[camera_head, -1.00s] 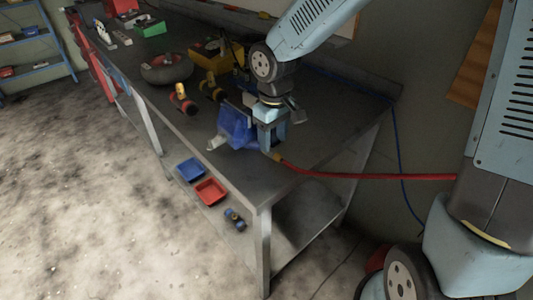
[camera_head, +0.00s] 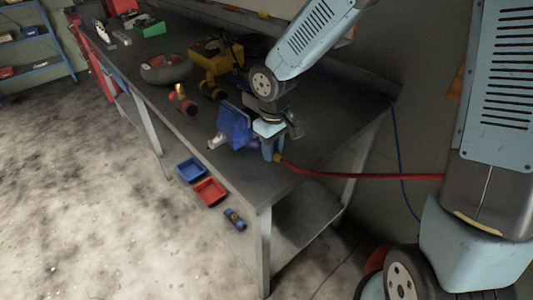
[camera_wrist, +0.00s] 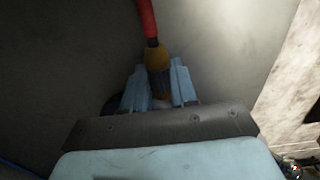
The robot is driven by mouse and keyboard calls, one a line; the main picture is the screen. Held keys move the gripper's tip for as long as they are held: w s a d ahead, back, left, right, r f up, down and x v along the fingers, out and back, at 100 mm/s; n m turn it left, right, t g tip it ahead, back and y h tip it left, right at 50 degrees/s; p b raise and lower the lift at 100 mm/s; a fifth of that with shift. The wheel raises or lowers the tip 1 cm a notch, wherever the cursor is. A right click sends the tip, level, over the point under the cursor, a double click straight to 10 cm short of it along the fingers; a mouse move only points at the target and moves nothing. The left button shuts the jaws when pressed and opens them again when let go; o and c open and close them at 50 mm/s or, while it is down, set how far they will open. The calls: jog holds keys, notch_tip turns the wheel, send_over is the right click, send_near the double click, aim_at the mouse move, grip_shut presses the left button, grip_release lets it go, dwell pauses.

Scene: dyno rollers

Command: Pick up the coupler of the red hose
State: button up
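The red hose (camera_head: 365,176) runs in from the right to the front part of the workbench, and its end carries a yellow-brass coupler (camera_head: 279,158). My gripper (camera_head: 271,154) points down at the coupler, beside the blue vise (camera_head: 235,126). In the wrist view the coupler (camera_wrist: 158,60) lies between the two pale blue fingers (camera_wrist: 159,85), with the red hose (camera_wrist: 148,18) leading away at the top. The fingers sit close along both sides of the coupler and appear shut on it. The coupler's far end is hidden between the fingers.
The workbench (camera_head: 310,140) also holds red-and-brass fittings (camera_head: 182,100), a wheel (camera_head: 166,68) and a yellow box (camera_head: 215,55). A blue tray (camera_head: 191,169) and a red tray (camera_head: 210,191) are on the lower shelf. A blue cable (camera_head: 398,150) hangs at the right.

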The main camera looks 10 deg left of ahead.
grip_shut()
jog(key=shift+r, duration=0.1)
